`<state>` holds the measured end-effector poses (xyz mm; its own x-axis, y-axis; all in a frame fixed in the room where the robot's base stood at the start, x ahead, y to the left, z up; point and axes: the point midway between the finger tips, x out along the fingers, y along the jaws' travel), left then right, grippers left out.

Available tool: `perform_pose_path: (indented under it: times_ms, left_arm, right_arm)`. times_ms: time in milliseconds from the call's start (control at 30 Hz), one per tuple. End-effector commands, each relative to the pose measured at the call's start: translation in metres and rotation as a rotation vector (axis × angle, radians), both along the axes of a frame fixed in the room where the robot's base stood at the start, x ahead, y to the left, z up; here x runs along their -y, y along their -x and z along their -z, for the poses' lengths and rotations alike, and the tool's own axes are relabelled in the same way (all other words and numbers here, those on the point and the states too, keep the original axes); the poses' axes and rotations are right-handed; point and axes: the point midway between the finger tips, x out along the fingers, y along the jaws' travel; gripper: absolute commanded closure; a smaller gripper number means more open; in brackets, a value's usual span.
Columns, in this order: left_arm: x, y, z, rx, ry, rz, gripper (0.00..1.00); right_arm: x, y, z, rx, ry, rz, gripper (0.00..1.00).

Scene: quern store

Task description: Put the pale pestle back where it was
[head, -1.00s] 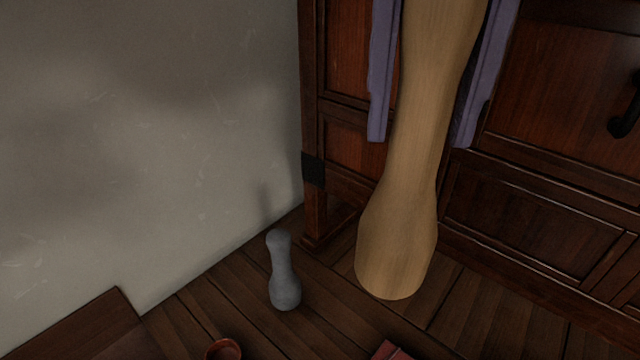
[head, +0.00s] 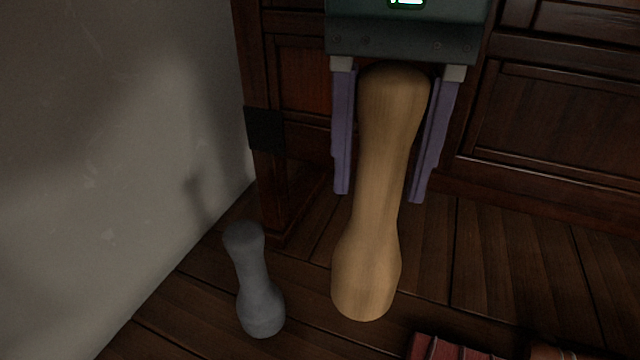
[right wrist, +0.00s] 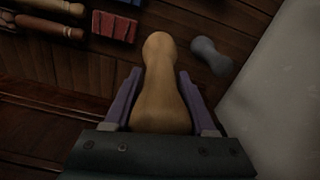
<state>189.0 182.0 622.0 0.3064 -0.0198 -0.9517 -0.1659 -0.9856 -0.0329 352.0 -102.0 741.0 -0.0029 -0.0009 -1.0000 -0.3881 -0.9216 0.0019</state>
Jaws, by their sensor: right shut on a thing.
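The pale pestle (head: 367,260) is a long, light-wood piece with a narrow waist and a wide lower end. It hangs nearly upright in my right gripper (head: 379,196), whose two purple fingers lie on either side of its upper part. In the right wrist view the pale pestle (right wrist: 160,85) points away between the fingers of the right gripper (right wrist: 158,74). I cannot tell whether its lower end touches the floor. A grey pestle (head: 256,285) stands on the planks to its left, apart from it; it also shows in the right wrist view (right wrist: 210,55). My left gripper is not in view.
A dark wooden cabinet (head: 540,120) stands close behind the gripper. A pale wall (head: 90,150) closes off the left. A red ridged block (head: 445,348) lies at the lower right. Wooden rollers (right wrist: 48,27) lie beyond it in the right wrist view. Bare planks (head: 500,250) lie right of the pestle.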

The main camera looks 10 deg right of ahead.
Motion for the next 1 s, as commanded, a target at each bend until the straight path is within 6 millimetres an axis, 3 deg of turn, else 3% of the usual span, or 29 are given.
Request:
perform_pose_path:
  times_ms: [33, 100, 300, 567, 833, 1000]
  left_arm:
    - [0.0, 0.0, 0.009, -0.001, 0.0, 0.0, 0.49]
    - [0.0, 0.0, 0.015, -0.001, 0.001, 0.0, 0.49]
    - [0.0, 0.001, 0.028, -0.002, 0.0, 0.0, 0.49]
    - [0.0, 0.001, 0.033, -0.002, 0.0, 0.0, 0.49]
    - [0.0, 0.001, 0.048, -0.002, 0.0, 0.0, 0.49]
    - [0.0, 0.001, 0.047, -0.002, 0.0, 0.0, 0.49]
  right_arm:
    - [-0.001, 0.001, 0.019, -0.002, -0.002, 0.001, 1.0]
    - [0.0, 0.0, 0.037, -0.002, -0.002, 0.001, 1.0]
    - [0.0, 0.0, 0.079, 0.0, -0.002, 0.001, 1.0]
    - [-0.001, -0.001, 0.096, 0.003, -0.003, 0.0, 1.0]
    - [-0.001, 0.0, 0.133, 0.002, -0.001, 0.0, 1.0]
    - [0.0, -0.001, 0.134, 0.004, -0.002, -0.001, 1.0]
